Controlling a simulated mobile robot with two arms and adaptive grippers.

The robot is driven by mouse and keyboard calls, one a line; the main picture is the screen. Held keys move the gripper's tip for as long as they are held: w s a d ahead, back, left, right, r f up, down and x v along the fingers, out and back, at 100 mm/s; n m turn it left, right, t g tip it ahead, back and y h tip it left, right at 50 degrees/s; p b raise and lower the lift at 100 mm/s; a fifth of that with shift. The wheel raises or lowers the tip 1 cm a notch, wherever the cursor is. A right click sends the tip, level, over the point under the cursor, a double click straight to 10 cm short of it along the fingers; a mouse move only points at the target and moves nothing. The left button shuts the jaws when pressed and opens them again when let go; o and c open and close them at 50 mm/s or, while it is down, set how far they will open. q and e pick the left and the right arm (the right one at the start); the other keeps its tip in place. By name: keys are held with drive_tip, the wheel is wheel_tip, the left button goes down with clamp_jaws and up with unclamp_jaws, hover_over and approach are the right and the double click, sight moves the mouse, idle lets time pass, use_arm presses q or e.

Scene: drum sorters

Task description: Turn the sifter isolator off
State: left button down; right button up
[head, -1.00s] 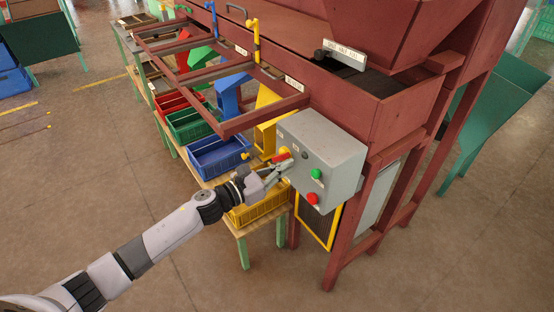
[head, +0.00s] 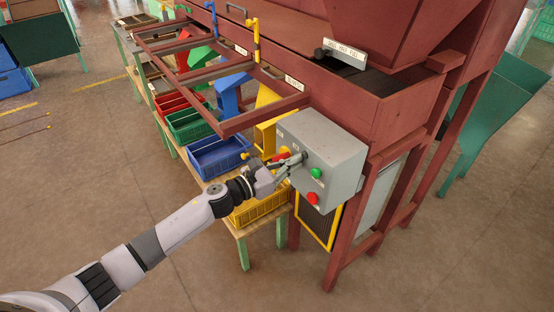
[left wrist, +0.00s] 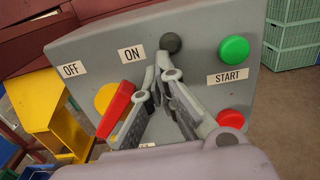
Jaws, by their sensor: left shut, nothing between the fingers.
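The sifter isolator is a red handle on a yellow disc on the front of the grey control box (head: 335,150). In the left wrist view the red handle (left wrist: 117,108) points roughly toward the ON label (left wrist: 132,53); the OFF label (left wrist: 71,69) lies to its left. The red handle also shows in the head view (head: 280,157), partly behind my gripper. My left gripper (head: 301,157) is shut and empty, its fingertips (left wrist: 168,72) just right of the handle, close to the box face. One finger lies beside the handle; I cannot tell whether they touch. My right gripper is out of view.
A dark round knob or lamp (left wrist: 171,43) is just beyond the fingertips. A green START button (left wrist: 233,49) and a red button (left wrist: 230,118) are to the right. Below stands a bench with a yellow crate (head: 262,208) and a blue crate (head: 217,156).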

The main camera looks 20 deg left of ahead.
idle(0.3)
use_arm(q)
drive_tip(key=shift+s+a, duration=0.4)
drive_tip(key=shift+s, duration=0.15)
